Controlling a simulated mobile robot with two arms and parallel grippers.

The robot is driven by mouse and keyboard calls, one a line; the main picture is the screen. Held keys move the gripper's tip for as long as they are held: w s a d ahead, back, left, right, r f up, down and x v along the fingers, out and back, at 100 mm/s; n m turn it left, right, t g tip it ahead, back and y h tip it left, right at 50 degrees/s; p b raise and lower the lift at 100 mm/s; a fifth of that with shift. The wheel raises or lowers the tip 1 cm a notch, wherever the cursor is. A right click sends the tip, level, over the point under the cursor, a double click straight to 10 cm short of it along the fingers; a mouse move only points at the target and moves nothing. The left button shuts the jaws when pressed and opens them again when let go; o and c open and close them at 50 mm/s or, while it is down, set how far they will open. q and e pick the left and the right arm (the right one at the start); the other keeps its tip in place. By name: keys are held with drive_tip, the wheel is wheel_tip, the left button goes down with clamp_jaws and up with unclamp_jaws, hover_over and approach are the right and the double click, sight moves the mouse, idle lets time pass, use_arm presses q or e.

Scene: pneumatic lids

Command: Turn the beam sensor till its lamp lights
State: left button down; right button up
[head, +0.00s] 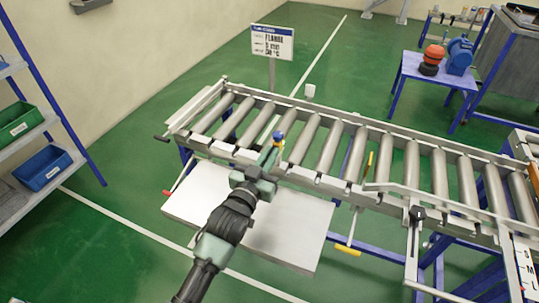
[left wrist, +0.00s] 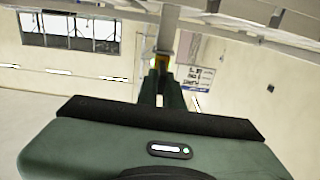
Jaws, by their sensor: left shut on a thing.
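The beam sensor (head: 278,136) is a small blue and yellow piece at the near rail of the roller conveyor (head: 340,131). My left gripper (head: 273,153) reaches it from the front and is shut on it. In the left wrist view the fingers (left wrist: 162,84) close on the sensor (left wrist: 163,62), which shows as a small yellow and dark piece, mostly hidden by them. A yellowish-green spot shows beside it; I cannot tell whether this is its lamp. A small pale block (head: 309,90) stands at the far rail. My right gripper is not in view.
A grey panel (head: 290,240) lies below the conveyor's near side. Yellow-handled and red-handled levers stick out from the frame. A sign (head: 272,43) stands behind the conveyor. A blue table (head: 437,75) with red and blue parts is at the back right; shelves are at left.

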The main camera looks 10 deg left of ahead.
use_arm(q)
drive_tip(key=c, duration=1.6)
unclamp_jaws()
drive_tip(key=shift+o, duration=0.2)
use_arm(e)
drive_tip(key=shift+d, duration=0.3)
